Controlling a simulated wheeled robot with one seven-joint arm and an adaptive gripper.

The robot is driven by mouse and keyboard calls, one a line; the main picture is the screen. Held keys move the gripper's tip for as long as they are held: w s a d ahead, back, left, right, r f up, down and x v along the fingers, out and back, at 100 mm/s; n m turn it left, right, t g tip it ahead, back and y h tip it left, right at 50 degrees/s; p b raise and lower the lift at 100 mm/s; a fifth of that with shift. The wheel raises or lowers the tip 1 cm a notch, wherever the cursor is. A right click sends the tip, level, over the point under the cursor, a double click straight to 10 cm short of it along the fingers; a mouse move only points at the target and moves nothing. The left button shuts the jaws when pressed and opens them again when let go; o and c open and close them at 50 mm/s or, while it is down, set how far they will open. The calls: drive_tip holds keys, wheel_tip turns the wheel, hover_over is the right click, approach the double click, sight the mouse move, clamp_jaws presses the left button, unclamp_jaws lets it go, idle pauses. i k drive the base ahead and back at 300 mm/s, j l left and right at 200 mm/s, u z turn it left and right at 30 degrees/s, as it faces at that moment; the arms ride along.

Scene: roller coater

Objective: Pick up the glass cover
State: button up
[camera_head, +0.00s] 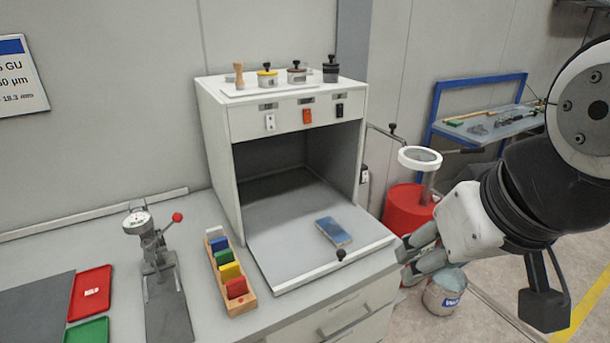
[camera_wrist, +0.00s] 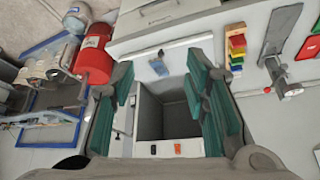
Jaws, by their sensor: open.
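A flat blue rectangular piece (camera_head: 333,232), which looks like the glass cover, lies on the pale fold-out panel (camera_head: 283,222) in front of the open white cabinet. It also shows between my fingertips in the wrist view (camera_wrist: 158,66), some distance beyond them. My gripper (camera_head: 405,260) is open and empty at the right of the panel's front corner, apart from the blue piece. Its green-padded fingers stand wide apart in the wrist view (camera_wrist: 160,72). Nothing hides the blue piece in the head view.
A black knob (camera_head: 341,255) stands at the panel's front edge. A wooden rack of coloured blocks (camera_head: 233,280) and a gauge stand (camera_head: 157,255) are left of it. A red drum (camera_head: 405,208) and a bucket (camera_head: 444,292) stand to the right.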

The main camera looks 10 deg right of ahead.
sight(332, 227)
drive_tip(key=i+l+u, duration=0.35)
drive_tip(key=i+l, duration=0.35)
